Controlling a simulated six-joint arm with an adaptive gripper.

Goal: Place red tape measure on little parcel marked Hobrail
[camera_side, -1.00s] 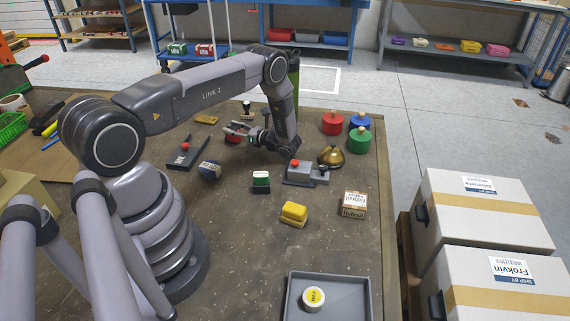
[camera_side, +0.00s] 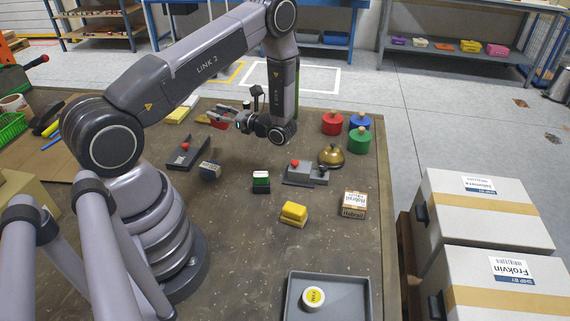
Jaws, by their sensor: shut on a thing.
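The little parcel marked Hobrail (camera_side: 353,205) is a small white and brown box standing on the right side of the bench. My gripper (camera_side: 214,117) is at the far left of the work area, pointing left and well away from the parcel. It is shut on a small red thing, which looks like the red tape measure (camera_side: 217,124); the fingers and distance hide most of its shape. It appears to be held above the bench.
A yellow block (camera_side: 293,214), a green and white box (camera_side: 261,182), a grey device with a red button (camera_side: 300,172) and a brass bell (camera_side: 331,156) stand between gripper and parcel. Lidded pots (camera_side: 332,123) stand behind. A grey tray (camera_side: 345,283) holds a yellow-faced roll.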

